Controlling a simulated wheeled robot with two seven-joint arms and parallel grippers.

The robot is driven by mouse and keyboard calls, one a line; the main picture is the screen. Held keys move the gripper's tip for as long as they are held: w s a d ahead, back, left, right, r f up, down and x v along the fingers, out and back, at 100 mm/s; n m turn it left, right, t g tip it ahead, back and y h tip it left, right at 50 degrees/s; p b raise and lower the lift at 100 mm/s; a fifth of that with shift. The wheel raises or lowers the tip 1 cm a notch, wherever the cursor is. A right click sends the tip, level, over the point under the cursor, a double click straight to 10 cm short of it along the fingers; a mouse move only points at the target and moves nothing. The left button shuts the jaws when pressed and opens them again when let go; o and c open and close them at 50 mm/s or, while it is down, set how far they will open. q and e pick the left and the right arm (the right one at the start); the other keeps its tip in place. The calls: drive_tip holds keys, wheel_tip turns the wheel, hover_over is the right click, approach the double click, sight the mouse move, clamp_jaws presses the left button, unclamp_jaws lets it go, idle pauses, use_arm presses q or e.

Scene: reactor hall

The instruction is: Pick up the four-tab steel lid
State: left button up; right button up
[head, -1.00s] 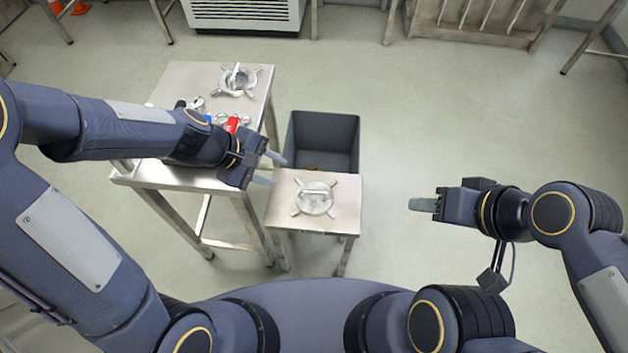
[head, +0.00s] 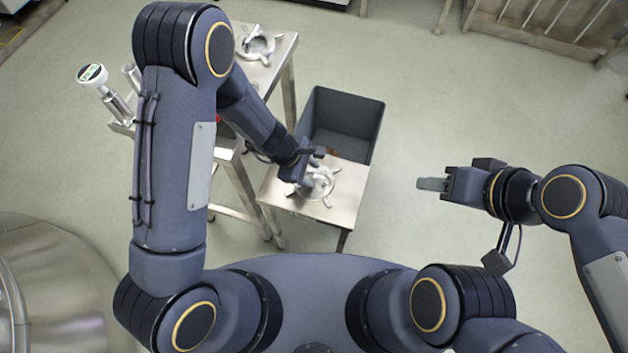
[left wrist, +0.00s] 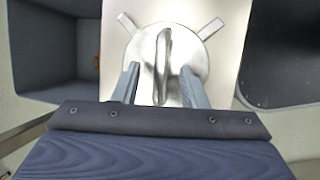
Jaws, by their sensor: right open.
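A round steel lid (head: 322,184) with a raised bar handle and four tabs lies on the small steel table. My left gripper (head: 307,184) is over it and hides part of it. In the left wrist view, the lid (left wrist: 190,55) fills the middle, with two tabs showing. The left fingers (left wrist: 160,82) are open, one on each side of the upright handle, with gaps to it. My right gripper (head: 428,184) is open and empty, off to the right over bare floor.
The small table (head: 340,205) has a grey open bin (head: 345,112) behind it. A taller steel table (head: 275,68) to the left bears another tabbed lid (head: 256,43). A gauge (head: 92,75) stands at its left. The floor to the right is clear.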

use_arm(q)
drive_tip(key=shift+d+f, duration=0.15)
drive_tip(key=shift+f, duration=0.25)
clamp_jaws()
drive_tip(key=shift+r, duration=0.15)
